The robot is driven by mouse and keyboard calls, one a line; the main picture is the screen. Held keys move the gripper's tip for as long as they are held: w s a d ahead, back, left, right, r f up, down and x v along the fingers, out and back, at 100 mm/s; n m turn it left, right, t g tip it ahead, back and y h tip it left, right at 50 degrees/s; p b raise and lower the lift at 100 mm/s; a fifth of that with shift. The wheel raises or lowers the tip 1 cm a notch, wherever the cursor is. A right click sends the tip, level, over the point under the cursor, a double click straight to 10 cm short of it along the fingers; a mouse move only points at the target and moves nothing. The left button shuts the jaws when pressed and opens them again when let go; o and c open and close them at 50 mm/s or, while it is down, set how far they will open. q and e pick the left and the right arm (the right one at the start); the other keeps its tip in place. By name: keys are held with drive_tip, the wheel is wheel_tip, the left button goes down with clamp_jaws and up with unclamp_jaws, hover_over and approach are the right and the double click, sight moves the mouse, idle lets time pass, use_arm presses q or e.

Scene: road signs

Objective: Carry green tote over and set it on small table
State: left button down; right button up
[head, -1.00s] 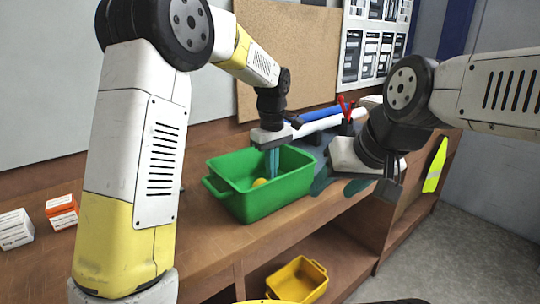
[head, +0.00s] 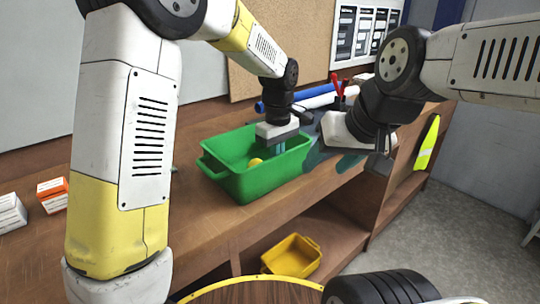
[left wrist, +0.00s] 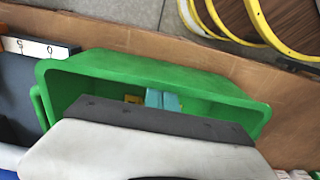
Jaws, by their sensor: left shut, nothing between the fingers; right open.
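The green tote (head: 248,184) stands upright on the wooden workbench (head: 215,222), with a yellow round item (head: 255,162) inside. My left gripper (head: 279,150) reaches down into the tote near its far right side; its fingers are shut and empty. In the left wrist view, the green tote (left wrist: 150,68) shows behind the gripper's body, with teal fingertips (left wrist: 162,99) inside it. My right gripper (head: 333,161) is open beside the tote's right end; I cannot tell whether it touches. A round wooden top with a yellow rim (head: 245,293), possibly the small table, shows at the bottom edge.
A yellow bin (head: 291,257) sits on the shelf below the bench. Small boxes (head: 52,194) lie at the bench's left. Blue and white rolls (head: 300,98) and a red-handled tool (head: 338,88) are behind the tote. Open floor (head: 450,215) lies to the right.

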use_arm(q)
drive_tip(key=s+d, duration=0.7)
drive_tip(key=s, duration=0.3)
drive_tip(key=shift+d, duration=0.2)
drive_tip(key=shift+s, duration=0.1)
